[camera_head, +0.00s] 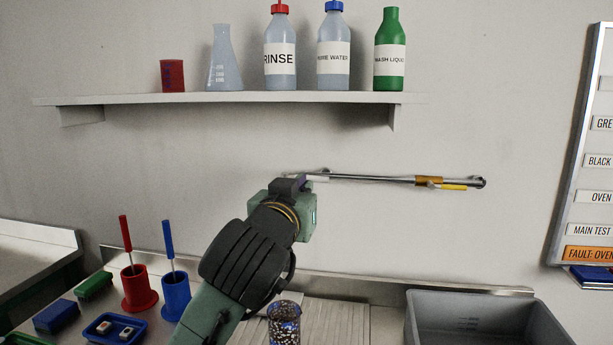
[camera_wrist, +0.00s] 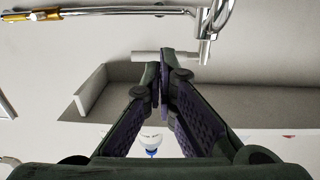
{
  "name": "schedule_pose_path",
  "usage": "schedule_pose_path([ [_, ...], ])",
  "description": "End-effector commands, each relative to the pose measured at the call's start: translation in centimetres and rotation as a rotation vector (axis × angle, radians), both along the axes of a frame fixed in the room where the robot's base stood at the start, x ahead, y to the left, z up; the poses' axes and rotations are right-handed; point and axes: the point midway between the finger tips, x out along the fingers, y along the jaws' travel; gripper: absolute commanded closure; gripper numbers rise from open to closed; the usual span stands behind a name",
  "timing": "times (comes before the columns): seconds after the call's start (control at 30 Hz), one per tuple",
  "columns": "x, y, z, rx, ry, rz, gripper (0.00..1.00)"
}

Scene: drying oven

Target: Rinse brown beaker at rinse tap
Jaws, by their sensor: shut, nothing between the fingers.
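The tap is a chrome pipe (camera_head: 380,179) along the wall with an orange band and a yellow piece near its right end. It also crosses the top of the wrist view (camera_wrist: 110,11). A pale lever (camera_head: 317,178) sits at its left end, and in the wrist view the lever (camera_wrist: 148,56) lies right by my fingertips; I cannot tell if they touch. My gripper (camera_head: 292,185) is shut and empty, and its closed fingers show in the wrist view (camera_wrist: 162,80). A speckled dark glass vessel (camera_head: 284,325) stands below my arm, partly cut off; I cannot tell if it is the brown beaker.
A grey basin (camera_head: 480,297) is at lower right. A shelf (camera_head: 230,99) above holds several bottles, a flask and a red beaker (camera_head: 172,76). Red (camera_head: 139,287) and blue (camera_head: 175,295) brush holders stand left of my arm. A label board (camera_head: 590,150) hangs at right.

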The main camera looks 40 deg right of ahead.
Motion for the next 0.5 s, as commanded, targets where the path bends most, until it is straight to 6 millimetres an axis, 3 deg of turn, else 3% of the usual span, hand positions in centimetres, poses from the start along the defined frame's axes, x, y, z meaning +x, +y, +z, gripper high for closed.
schedule_pose_path([
  [0.2, 1.5, -1.8, 0.1, 0.001, 0.001, 0.001, 1.00],
  [0.5, 1.7, -2.2, 0.0, 0.000, 0.000, 0.000, 1.00],
])
